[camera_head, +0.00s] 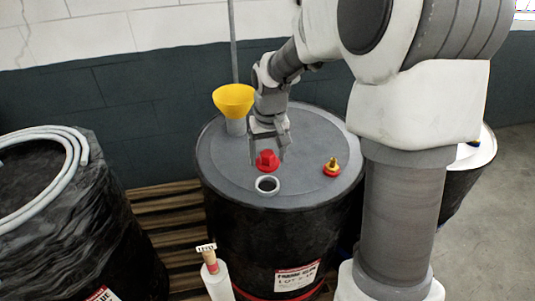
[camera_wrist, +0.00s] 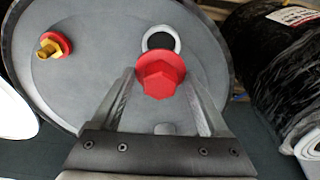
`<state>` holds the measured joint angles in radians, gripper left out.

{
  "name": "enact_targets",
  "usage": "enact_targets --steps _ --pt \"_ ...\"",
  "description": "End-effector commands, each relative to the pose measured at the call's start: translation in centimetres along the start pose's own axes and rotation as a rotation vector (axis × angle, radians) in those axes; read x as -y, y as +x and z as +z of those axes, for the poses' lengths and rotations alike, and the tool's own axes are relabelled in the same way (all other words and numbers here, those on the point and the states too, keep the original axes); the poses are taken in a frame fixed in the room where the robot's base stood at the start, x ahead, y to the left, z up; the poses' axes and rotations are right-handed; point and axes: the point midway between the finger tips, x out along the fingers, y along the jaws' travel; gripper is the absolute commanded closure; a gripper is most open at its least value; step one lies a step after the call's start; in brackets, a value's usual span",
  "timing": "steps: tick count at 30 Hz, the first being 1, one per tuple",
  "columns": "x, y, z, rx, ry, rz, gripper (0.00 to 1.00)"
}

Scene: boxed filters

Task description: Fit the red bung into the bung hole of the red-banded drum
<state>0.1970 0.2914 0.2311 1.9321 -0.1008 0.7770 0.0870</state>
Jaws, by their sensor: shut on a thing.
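The red bung (camera_head: 267,160) has a hexagonal head and is held between the fingers of my gripper (camera_head: 267,150). In the wrist view my gripper (camera_wrist: 163,85) is shut on the red bung (camera_wrist: 160,76). The drum (camera_head: 265,235) is black with a grey lid and a red band (camera_head: 285,292) low on its side. Its bung hole (camera_head: 267,185) is a dark opening with a pale ring, nearer the head camera than the bung. In the wrist view the bung overlaps the lower edge of the hole (camera_wrist: 161,40). The bung's lower end is hidden.
A brass fitting on a red base (camera_head: 331,167) stands on the lid's right. A yellow funnel (camera_head: 233,100) stands at the lid's back left. A wrapped drum with a coiled hose (camera_head: 60,180) is at left. A white bottle-like object (camera_head: 217,280) stands in front.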

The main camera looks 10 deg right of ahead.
Motion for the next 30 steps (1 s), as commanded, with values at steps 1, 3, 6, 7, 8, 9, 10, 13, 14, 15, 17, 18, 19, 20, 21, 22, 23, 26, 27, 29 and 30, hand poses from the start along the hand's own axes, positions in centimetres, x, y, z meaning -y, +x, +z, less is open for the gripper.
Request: enact_targets --steps 1,3,6,7,8,9,10,13,14,15,17,18,19,20,21,22,23,26,27,29,30 --pt "0.0 0.7 0.1 0.001 0.0 0.0 0.76" --pt "0.0 1.3 0.2 0.001 0.0 0.0 0.76" --pt "0.0 2.3 0.4 0.002 0.0 0.0 0.76" --pt "0.0 2.6 0.4 0.002 0.0 0.0 0.76" --pt "0.1 2.9 0.5 0.001 -0.001 0.0 0.76" --pt "0.1 3.3 0.5 0.001 -0.001 0.0 0.76" --pt "0.1 3.6 0.6 0.001 -0.001 0.0 0.76" --pt "0.1 4.4 0.7 0.0 -0.001 -0.001 0.76" --pt "0.1 4.6 0.7 0.0 -0.001 -0.001 0.76" --pt "0.1 4.8 0.7 0.0 -0.001 0.0 0.76" --pt "0.1 4.9 0.7 0.0 -0.001 0.0 0.76" --pt "0.1 5.0 0.8 0.0 -0.001 0.0 0.76" --pt "0.1 5.0 0.8 0.0 -0.001 0.0 0.76" --pt "0.1 5.0 0.8 0.0 -0.001 0.0 0.76" --pt "0.1 5.0 0.8 0.0 -0.001 0.0 0.76" --pt "0.1 5.0 0.8 0.0 -0.001 0.0 0.76" --pt "0.1 5.0 0.8 0.0 -0.001 0.0 0.76" --pt "0.1 5.0 0.8 0.0 -0.001 0.0 0.76" --pt "0.1 5.0 0.8 0.0 -0.001 0.0 0.76" --pt "0.1 5.0 0.8 0.0 -0.001 0.0 0.76" --pt "0.1 5.0 0.8 0.0 -0.001 0.0 0.76"
